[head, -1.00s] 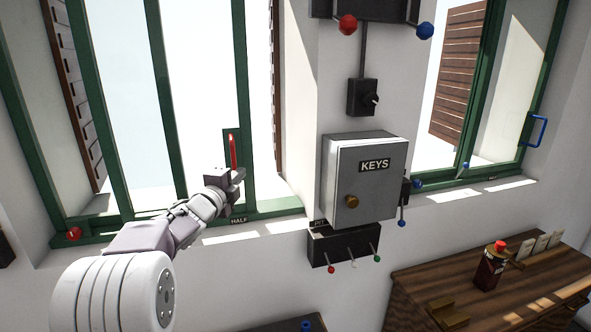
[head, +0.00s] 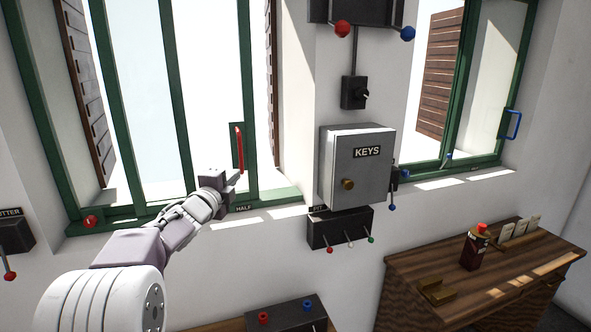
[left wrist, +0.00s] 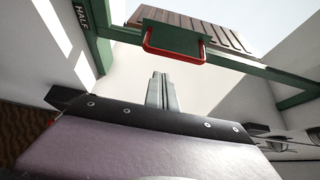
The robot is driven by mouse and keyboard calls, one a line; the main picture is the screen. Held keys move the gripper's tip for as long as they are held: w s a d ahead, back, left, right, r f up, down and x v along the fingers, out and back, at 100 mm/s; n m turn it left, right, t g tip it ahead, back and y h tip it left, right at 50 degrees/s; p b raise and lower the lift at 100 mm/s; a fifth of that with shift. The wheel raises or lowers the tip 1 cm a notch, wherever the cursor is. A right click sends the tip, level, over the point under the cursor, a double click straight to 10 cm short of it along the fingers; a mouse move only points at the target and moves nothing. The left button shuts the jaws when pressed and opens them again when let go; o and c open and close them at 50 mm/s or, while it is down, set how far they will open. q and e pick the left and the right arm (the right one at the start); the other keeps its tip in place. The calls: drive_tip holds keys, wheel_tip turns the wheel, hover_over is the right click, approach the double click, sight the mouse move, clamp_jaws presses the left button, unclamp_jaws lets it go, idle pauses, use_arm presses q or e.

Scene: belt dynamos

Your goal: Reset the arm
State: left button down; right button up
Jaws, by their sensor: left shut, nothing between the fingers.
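My left arm comes in from the lower left of the head view. My left gripper (head: 236,178) is shut and empty, just below the red handle (head: 239,151) on the green sliding window frame. My right gripper is not in view.
A grey KEYS cabinet (head: 357,168) juts from the wall to the right, above a dark box with small levers (head: 340,230). A wooden desk (head: 400,270) with a dark red bottle (head: 474,250) is at lower right. A dark lever box (head: 12,236) is at far left.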

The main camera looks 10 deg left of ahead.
use_arm(q)
drive_tip(key=d+m+h, duration=0.1)
drive_tip(key=d+h, duration=0.1)
drive_tip(key=d, duration=0.6)
drive_tip(key=s+d+f+n+g, duration=0.2)
drive_tip(key=s+f, duration=0.1)
drive_tip(key=f, duration=0.3)
drive_tip(key=s+d+f+n+g, duration=0.2)
drive_tip(key=s+d+f+n, duration=0.1)
drive_tip(key=f, duration=0.4)
drive_tip(key=s+f+n+g+y, duration=0.2)
drive_tip(key=s+f+n+g, duration=0.55)
drive_tip(key=s+f, duration=0.85)
drive_tip(key=s+d+f+n+g, duration=0.1)
drive_tip(key=s+f+n+g, duration=0.4)
drive_tip(key=s, duration=0.7)
wheel_tip(320, 180, down, 2)
drive_tip(key=shift+f+n+b, duration=0.1)
drive_tip(key=shift+n+b, duration=0.25)
drive_tip(key=shift+n, duration=0.6)
drive_tip(key=shift+w, duration=0.1)
